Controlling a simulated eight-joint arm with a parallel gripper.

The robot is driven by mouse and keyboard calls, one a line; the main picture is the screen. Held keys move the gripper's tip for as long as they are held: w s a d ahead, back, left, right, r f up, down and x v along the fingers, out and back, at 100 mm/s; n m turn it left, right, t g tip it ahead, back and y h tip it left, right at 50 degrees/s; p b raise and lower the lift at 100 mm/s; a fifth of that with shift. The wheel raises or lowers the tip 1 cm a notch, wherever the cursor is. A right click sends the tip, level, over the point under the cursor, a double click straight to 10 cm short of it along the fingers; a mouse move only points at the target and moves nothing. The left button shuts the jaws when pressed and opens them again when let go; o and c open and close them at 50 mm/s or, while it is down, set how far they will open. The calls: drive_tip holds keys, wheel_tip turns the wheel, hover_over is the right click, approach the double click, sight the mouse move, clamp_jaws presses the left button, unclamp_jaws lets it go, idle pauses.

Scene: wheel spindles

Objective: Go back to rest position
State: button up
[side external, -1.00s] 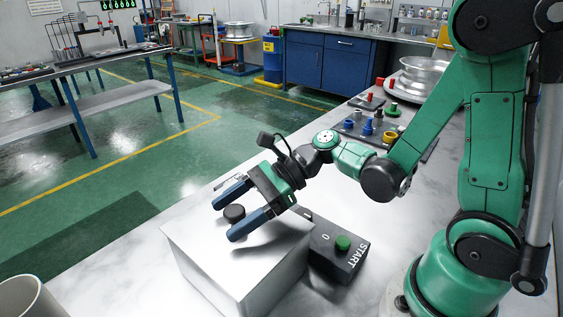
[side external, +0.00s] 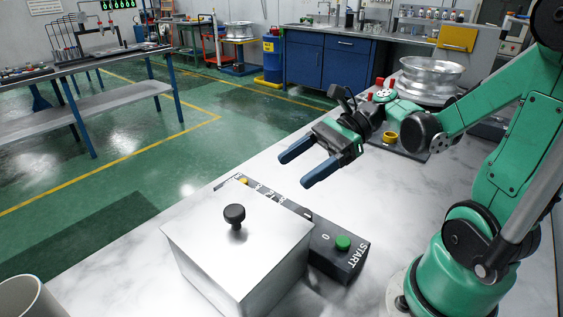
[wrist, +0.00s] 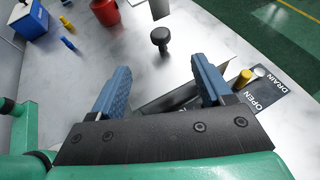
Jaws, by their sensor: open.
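My gripper (side external: 294,172) is open and empty in the side external view. Its two blue fingers are spread and point left, above the table and clear of the white box. The wrist view shows the open fingers (wrist: 160,70) with nothing between them. The white box (side external: 235,255) stands on the table with a black knob (side external: 234,213) on top, apart from my gripper. The black knob also shows beyond the fingers in the wrist view (wrist: 160,38).
A dark control panel (side external: 325,262) with a green START button (side external: 342,242) lies beside the box. A yellow knob (wrist: 245,76) sits by its OPEN label. A silver wheel rim (side external: 431,76) and a yellow part (side external: 390,137) are behind my gripper. A grey cylinder (side external: 28,300) stands front left.

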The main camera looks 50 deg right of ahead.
drive_tip(key=f+n+h, duration=0.1)
drive_tip(key=n+h, duration=0.1)
drive_tip(key=n, duration=0.1)
drive_tip(key=f+n+h, duration=0.1)
drive_tip(key=n+h, duration=0.1)
drive_tip(key=n, duration=0.1)
drive_tip(key=a+f+n+g+h, duration=0.1)
drive_tip(key=f+n+h, duration=0.1)
drive_tip(key=n+h, duration=0.1)
drive_tip(key=shift+w, duration=0.25)
drive_tip(key=n+t+h, duration=0.1)
drive_tip(key=n, duration=0.3)
drive_tip(key=w+r+n+t+h, duration=0.1)
drive_tip(key=n+h, duration=0.1)
drive_tip(key=n, duration=0.3)
drive_tip(key=d+r+n+t+h, duration=0.1)
drive_tip(key=n+h, duration=0.1)
drive_tip(key=n, duration=0.2)
drive_tip(key=shift+w, duration=0.25)
drive_tip(key=shift+f, duration=0.1)
